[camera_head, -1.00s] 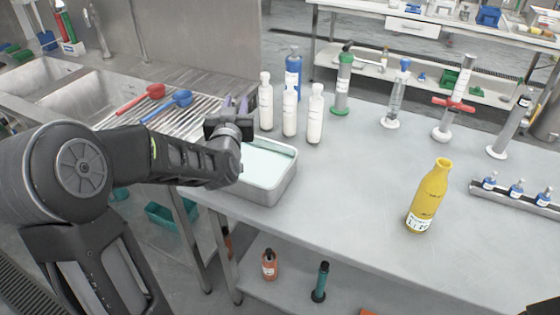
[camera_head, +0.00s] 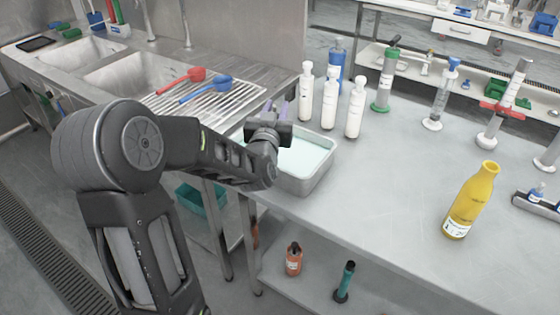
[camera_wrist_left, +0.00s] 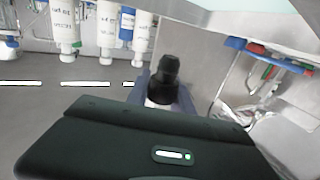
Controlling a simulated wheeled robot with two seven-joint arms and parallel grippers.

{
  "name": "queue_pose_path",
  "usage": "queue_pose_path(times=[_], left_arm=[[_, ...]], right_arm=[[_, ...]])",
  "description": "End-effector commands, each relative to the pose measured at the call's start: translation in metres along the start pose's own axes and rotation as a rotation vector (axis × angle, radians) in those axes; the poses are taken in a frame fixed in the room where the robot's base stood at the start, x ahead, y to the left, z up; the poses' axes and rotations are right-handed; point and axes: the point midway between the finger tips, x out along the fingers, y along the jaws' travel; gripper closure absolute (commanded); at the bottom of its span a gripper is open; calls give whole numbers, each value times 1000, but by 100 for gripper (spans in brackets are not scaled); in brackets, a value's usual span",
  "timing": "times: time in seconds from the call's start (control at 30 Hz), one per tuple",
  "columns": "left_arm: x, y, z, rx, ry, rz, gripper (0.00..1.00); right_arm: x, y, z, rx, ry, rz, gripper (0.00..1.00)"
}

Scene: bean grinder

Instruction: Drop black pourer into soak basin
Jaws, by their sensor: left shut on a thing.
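The soak basin (camera_head: 322,172) is a grey metal tray of pale turquoise liquid on the near left part of the steel table. My left gripper (camera_head: 275,110) is above the basin's far left side in the head view, its purple fingers pointing away from me. In the left wrist view the black pourer (camera_wrist_left: 164,75) stands between the bluish fingers of the left gripper (camera_wrist_left: 163,90), which is shut on it. The pourer cannot be made out in the head view. My right gripper is not in view.
White bottles (camera_head: 329,105) and a blue bottle (camera_head: 337,65) stand just behind the basin. A yellow bottle (camera_head: 471,203) stands to the right, with bare table between.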

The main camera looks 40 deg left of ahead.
Motion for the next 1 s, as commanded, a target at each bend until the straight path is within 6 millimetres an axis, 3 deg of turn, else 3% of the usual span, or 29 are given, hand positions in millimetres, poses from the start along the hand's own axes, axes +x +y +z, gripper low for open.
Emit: queue_pose_path(times=[0.1,0.43,0.47,0.5,0.73,1.0], left_arm=[[0,0,9,0,0,0,100],[0,0,10,0,1,1,100],[0,0,10,0,1,1,70],[0,0,10,0,1,1,67],[0,0,10,0,1,1,48],[-1,0,10,0,0,1,47]], right_arm=[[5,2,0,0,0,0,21],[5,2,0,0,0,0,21],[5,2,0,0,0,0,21],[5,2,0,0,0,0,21],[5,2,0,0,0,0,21],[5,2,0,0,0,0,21]])
